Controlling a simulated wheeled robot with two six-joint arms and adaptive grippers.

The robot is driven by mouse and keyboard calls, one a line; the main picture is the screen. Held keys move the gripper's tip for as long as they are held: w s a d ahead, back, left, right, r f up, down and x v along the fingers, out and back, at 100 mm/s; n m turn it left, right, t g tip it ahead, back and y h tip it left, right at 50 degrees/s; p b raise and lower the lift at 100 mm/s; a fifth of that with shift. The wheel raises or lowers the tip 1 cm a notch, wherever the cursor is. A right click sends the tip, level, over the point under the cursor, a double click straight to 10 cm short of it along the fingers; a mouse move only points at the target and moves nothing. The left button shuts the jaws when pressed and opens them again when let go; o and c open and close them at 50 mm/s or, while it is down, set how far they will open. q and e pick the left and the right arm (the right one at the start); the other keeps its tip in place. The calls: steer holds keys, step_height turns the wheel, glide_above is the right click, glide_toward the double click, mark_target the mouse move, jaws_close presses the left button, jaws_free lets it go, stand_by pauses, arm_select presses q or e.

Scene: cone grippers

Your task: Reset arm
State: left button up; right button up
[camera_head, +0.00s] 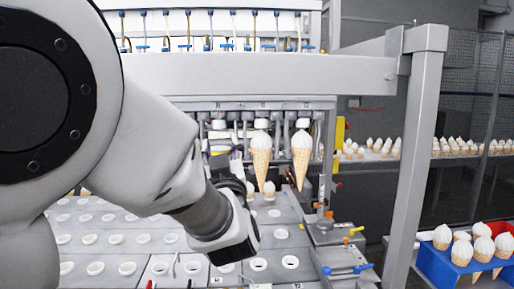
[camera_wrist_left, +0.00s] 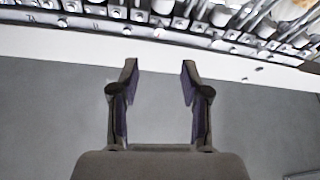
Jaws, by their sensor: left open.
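My left arm fills the left side of the head view, and its wrist (camera_head: 225,235) hangs over the front of the machine tray. In the left wrist view my left gripper (camera_wrist_left: 158,75) is open, with its two dark, purple-lined fingers apart and nothing between them. Its fingers are not clearly seen in the head view. Two cones with white tops, a left cone (camera_head: 261,163) and a right cone (camera_head: 301,160), stand upright in front of the nozzles, to the right of my wrist. What supports them I cannot tell. My right gripper is not in view.
A white tray plate (camera_head: 115,222) with rows of round holes lies below my arm. A grey frame post (camera_head: 408,165) stands at the right. Beyond it are a blue and red box (camera_head: 440,268) with several cones and a shelf (camera_head: 460,158) with many more.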

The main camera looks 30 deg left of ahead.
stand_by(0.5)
arm_select(q)
steer(key=w+d+f+m+g+h, duration=0.1)
steer(key=w+f+m+h, duration=0.15)
steer(key=f, duration=0.85)
steer(key=w+d+f+m+g+h, duration=0.1)
steer(key=w+f+m+g+h, duration=0.2)
steer(key=f, duration=0.9)
steer(key=s+d+f+m+g+h, duration=0.1)
steer(key=s+f+g+h, duration=0.15)
steer(key=f, duration=0.85)
steer(key=s+d+f+m+g+h, duration=0.15)
steer(key=s+f, duration=0.25)
steer(key=f, duration=0.7)
steer(key=s+d+f+g+h, duration=0.1)
steer(key=s+f+g, duration=0.4)
steer(key=s+f, duration=0.5)
steer(key=s+d+f+m+g+h, duration=0.1)
steer(key=s+d+f+g+h, duration=0.1)
steer(key=s+f, duration=0.8)
steer(key=s+g+h, duration=0.1)
steer(key=s+g, duration=0.1)
steer(key=s, duration=0.6)
steer(key=shift+f+g, duration=0.3)
steer(key=shift+g, duration=0.1)
steer(key=shift+w, duration=0.1)
